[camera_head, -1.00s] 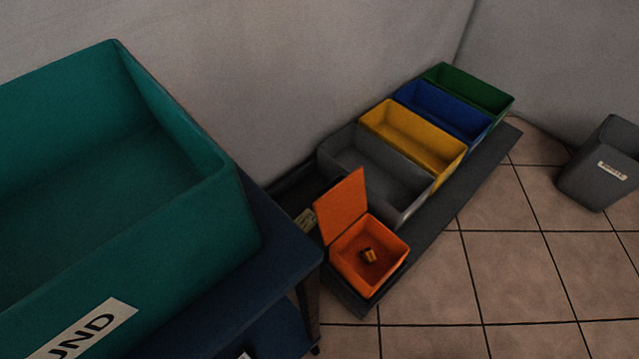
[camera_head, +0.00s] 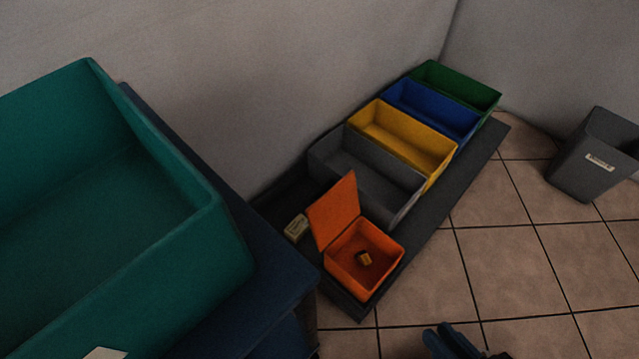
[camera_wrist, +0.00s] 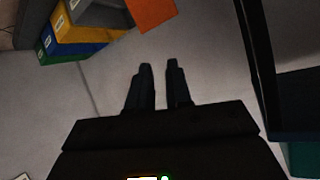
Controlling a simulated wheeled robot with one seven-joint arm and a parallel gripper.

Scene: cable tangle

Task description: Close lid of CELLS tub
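I cannot read any CELLS label, but this is the only lidded tub in view. My gripper (camera_head: 452,340) shows at the bottom edge of the head view, over the floor, right of and apart from the tub. In the wrist view my gripper (camera_wrist: 159,66) has its fingers apart with nothing between them. An orange surface (camera_wrist: 152,11) shows at the top there.
Grey (camera_head: 366,174), yellow (camera_head: 440,165), blue (camera_head: 462,121) and green (camera_head: 487,97) bins line the board (camera_head: 438,218) behind the tub. A small pale box (camera_head: 296,228) sits left of the lid. A teal bin (camera_head: 215,235) on a dark table is left. A grey bin (camera_head: 577,174) stands right. Tiled floor between is clear.

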